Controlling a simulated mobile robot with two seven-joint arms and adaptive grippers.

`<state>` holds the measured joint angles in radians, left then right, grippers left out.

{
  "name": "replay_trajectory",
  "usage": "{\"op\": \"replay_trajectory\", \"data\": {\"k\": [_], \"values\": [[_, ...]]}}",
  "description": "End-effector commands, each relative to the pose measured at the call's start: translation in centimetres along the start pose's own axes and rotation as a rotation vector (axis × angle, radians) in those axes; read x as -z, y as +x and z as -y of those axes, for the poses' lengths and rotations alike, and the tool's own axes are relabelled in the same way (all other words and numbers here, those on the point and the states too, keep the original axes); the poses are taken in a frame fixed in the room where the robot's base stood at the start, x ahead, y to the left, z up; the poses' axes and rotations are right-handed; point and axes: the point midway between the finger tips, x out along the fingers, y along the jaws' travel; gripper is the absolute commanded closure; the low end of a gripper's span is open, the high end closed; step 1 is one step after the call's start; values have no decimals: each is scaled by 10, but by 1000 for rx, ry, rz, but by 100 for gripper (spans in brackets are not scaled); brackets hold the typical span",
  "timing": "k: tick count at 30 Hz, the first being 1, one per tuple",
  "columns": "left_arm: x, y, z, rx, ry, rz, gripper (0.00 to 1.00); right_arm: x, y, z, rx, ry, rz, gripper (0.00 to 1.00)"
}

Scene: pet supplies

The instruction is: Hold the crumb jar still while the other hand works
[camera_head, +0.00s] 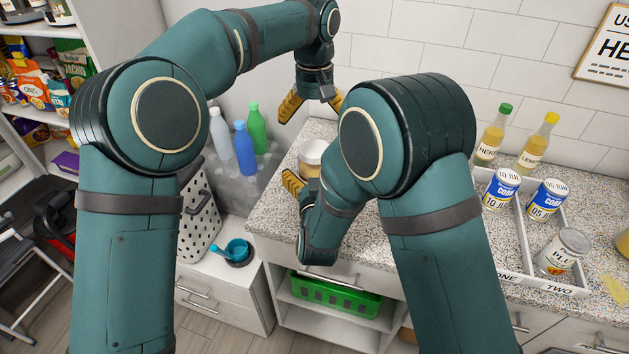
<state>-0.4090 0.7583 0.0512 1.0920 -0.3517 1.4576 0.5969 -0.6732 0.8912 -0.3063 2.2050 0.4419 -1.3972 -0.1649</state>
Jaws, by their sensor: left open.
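A small jar (311,157) with a pale top and tan lower part, which looks like the crumb jar, stands on the speckled counter (272,215) near its left end. My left gripper (309,110) reaches in from above and behind the jar. Its yellow-tipped fingers are spread wide, pointing down, with nothing between them. My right gripper (293,183) is low in front of the jar, close to it in the picture. Only one yellow finger shows clearly; my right arm hides the rest and part of the jar's surroundings. I cannot tell whether it touches the jar.
A divided white tray (516,237) at right holds two corn cans (501,188) and a larger can (563,251). Two bottles (492,136) stand behind it. Coloured bottles (245,149) stand left of the counter. A green basket (335,296) sits on a shelf below.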

Motion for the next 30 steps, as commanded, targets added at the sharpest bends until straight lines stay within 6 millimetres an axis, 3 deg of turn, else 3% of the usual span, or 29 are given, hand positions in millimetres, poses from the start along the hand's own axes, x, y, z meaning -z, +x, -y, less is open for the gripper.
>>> {"op": "replay_trajectory", "data": {"k": [6, 18, 19, 24, 29, 30], "values": [[0, 0, 0, 0, 0, 0, 0, 0, 25, 0, -1, 1, 0, 0], [0, 0, 0, 0, 0, 0, 0, 0, 32, 0, 0, 1, 0, 0], [0, 0, 0, 0, 0, 0, 0, 0, 32, 0, 0, 1, 0, 4], [0, 0, 0, 0, 0, 0, 0, 0, 32, 0, 0, 1, 0, 61], [0, 0, 0, 0, 0, 0, 0, 0, 32, 0, 0, 1, 0, 64], [0, 0, 0, 0, 0, 0, 0, 0, 32, 0, 0, 1, 0, 100]]}}
